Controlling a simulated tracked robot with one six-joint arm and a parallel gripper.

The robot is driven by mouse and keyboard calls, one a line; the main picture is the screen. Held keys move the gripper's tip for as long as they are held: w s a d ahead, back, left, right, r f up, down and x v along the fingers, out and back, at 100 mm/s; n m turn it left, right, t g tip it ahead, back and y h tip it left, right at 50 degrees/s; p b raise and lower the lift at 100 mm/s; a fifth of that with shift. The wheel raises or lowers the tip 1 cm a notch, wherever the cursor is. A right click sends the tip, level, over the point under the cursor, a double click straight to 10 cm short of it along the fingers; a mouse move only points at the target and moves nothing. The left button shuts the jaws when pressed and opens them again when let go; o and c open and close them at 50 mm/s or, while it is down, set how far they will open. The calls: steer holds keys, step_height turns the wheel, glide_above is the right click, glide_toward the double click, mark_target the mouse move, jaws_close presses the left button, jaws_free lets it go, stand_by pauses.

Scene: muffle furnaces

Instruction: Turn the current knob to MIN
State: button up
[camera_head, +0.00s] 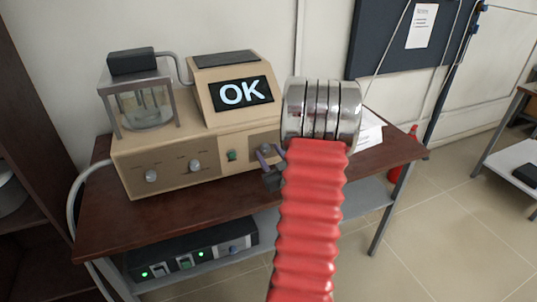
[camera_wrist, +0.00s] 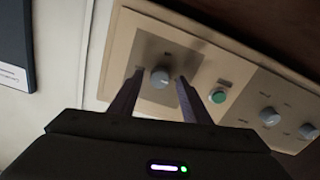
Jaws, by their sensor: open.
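A beige instrument (camera_head: 190,140) stands on the table, its screen reading OK. In the wrist view, a grey round knob (camera_wrist: 160,78) sits on a grey plate on its front panel. My gripper (camera_wrist: 159,82) is open, with one finger on each side of this knob; I cannot tell whether they touch it. In the head view, my gripper (camera_head: 270,155) is at the right end of the front panel and partly covers that knob. Its label and pointer are too small to read, so I cannot tell its setting.
A green button (camera_wrist: 218,96) is close beside the right finger. Two more knobs (camera_head: 151,176) (camera_head: 195,166) are on the panel's left part. A glass vessel (camera_head: 147,105) stands at left. A black box with green lights (camera_head: 190,250) is on the lower shelf.

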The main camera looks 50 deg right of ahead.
steer(key=v, duration=1.3)
steer(key=shift+f, duration=0.15)
steer(key=s+f+m+g+y, duration=0.1)
steer(key=s+f+m+g, duration=0.1)
steer(key=s+f+g, duration=0.4)
steer(key=s+f+m+g+y, duration=0.15)
steer(key=f+g, duration=0.25)
steer(key=f, duration=0.4)
steer(key=w+a+r+n+y, duration=0.2)
steer(key=a+r, duration=0.6)
steer(key=a, duration=0.6)
steer(key=w+a+r+n+y, duration=0.2)
steer(key=a+r, duration=0.7)
steer(key=a, duration=0.5)
steer(key=w+a+r+n+y, duration=0.2)
steer(key=a+r, duration=0.6)
steer(key=a, duration=0.6)
steer(key=shift+a+r+n+y, duration=0.15)
steer(key=shift+r+n+y, duration=0.2)
steer(key=shift+n, duration=0.3)
